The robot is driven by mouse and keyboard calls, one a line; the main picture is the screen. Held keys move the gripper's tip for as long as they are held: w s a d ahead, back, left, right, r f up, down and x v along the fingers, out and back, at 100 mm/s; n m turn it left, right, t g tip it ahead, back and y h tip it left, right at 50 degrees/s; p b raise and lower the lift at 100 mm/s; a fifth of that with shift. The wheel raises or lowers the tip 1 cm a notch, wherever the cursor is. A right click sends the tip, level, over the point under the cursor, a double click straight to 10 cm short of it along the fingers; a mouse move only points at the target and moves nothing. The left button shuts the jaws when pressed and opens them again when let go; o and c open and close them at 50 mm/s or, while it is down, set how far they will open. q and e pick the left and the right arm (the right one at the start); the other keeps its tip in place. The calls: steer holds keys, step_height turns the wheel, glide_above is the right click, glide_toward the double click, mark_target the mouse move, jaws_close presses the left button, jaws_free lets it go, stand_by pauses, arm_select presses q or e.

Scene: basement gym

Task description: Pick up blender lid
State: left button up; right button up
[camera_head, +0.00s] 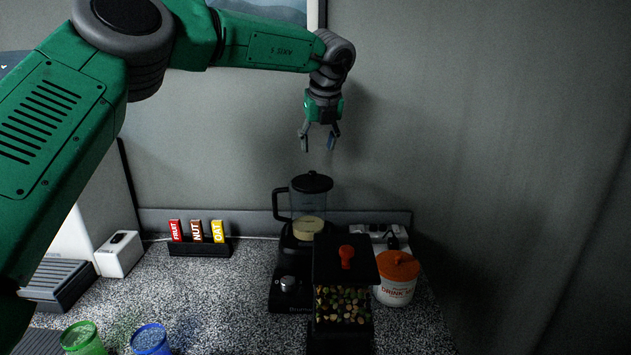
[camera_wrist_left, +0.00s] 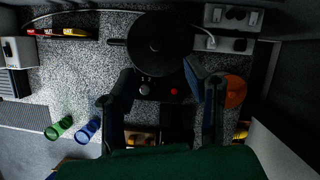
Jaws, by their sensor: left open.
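The black blender lid (camera_head: 311,182) sits on top of the clear blender jug (camera_head: 308,204), which holds something pale at its bottom. The jug stands on a black base with a silver knob (camera_head: 288,283). My left gripper (camera_head: 318,142) is open and empty, pointing down above the lid with a clear gap between them. In the left wrist view the lid (camera_wrist_left: 156,45) is a dark disc beyond my open left gripper (camera_wrist_left: 160,78). My right gripper is not in view.
A black-lidded dispenser of colourful pieces (camera_head: 342,304) stands in front of the blender. An orange-lidded drink tub (camera_head: 397,279) is on its right. Three bars in a rack (camera_head: 197,232) are on the left. Green (camera_head: 82,340) and blue (camera_head: 150,341) glasses stand front left. A wall is behind.

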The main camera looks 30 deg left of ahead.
mark_target(314, 172)
arm_select(q)
steer(key=x, duration=0.4)
steer(key=shift+w+d, duration=0.15)
steer(key=shift+w, duration=0.05)
steer(key=shift+a+f, duration=0.25)
steer(key=x, duration=0.1)
steer(key=p+x, duration=0.1)
steer(key=x, duration=0.1)
steer(key=a+x, duration=0.1)
steer(key=shift+s+f, duration=0.25)
steer(key=shift+f, duration=0.1)
steer(key=shift+w+f+p, duration=0.15)
steer(key=shift+f+p, duration=0.15)
steer(key=shift+d, duration=0.4)
jaws_close()
steer(key=shift+a, duration=0.2)
